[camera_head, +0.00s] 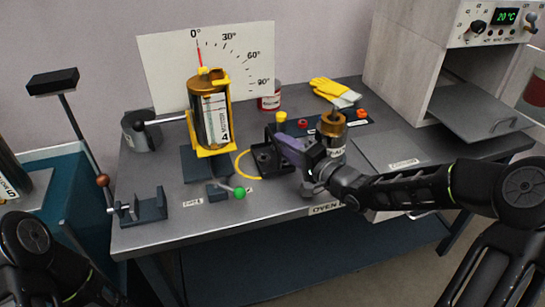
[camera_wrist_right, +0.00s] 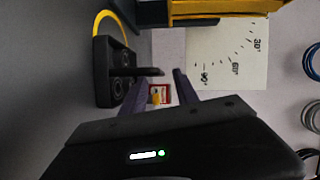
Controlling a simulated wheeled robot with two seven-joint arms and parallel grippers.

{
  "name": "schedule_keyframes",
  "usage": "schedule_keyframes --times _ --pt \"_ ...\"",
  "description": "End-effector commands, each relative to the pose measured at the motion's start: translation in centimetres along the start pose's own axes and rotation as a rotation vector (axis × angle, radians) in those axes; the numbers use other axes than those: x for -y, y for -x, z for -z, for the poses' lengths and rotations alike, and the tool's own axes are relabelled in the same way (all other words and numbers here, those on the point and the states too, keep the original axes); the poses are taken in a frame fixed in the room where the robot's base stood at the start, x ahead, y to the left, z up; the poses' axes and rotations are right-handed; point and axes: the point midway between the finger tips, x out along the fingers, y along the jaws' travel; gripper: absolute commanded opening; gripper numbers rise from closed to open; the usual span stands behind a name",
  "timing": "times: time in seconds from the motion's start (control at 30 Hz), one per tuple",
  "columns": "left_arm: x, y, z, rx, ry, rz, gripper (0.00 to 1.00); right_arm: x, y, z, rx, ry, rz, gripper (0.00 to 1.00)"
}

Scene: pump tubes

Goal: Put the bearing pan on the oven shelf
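A dark pan (camera_head: 265,161), which I take to be the bearing pan, sits on the grey bench. The right wrist view shows the pan (camera_wrist_right: 114,70) with round parts in it and a dark bar like a handle. My right gripper (camera_head: 280,142) is at the right of the pan. In the right wrist view its purple fingers (camera_wrist_right: 158,85) are apart, with the bar's end near the gap; contact is unclear. The oven (camera_head: 408,55) stands at the right. A grey panel with a handle (camera_head: 482,112) lies flat at its front. My left gripper is out of view.
A yellow-framed motor cylinder (camera_head: 210,115) stands left of the pan before an angle board (camera_head: 250,45). A copper-topped cylinder (camera_head: 333,128) stands close behind my right gripper. A yellow hose (camera_head: 238,163) curves beside the pan. A flat plate (camera_head: 385,148) lies right of the arm.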

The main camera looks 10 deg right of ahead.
Motion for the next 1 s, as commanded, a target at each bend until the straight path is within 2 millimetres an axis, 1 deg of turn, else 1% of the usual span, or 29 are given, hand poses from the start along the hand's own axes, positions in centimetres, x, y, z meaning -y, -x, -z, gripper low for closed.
schedule_keyframes --times 0.27,0.33,0.47,0.6,0.7,0.8,1.0 --pt "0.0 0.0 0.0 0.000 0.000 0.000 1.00 0.0 -0.1 0.0 0.000 0.001 0.000 0.36" --pt "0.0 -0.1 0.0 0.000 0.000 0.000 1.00 0.0 -0.3 0.0 0.000 0.000 0.000 0.36" --pt "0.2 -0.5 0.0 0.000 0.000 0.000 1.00 -0.2 -1.8 -0.2 0.002 0.000 0.003 0.36" --pt "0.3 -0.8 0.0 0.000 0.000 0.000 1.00 -0.2 -3.9 -0.2 0.002 0.000 0.002 0.36" --pt "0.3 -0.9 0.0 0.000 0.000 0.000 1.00 -0.2 -4.9 -0.1 0.001 0.001 0.002 0.36" --pt "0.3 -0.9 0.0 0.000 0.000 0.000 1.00 -0.2 -5.3 -0.1 0.000 0.002 0.000 0.36" --pt "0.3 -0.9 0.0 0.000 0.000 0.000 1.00 -0.2 -5.2 -0.1 0.000 0.002 -0.001 0.36"
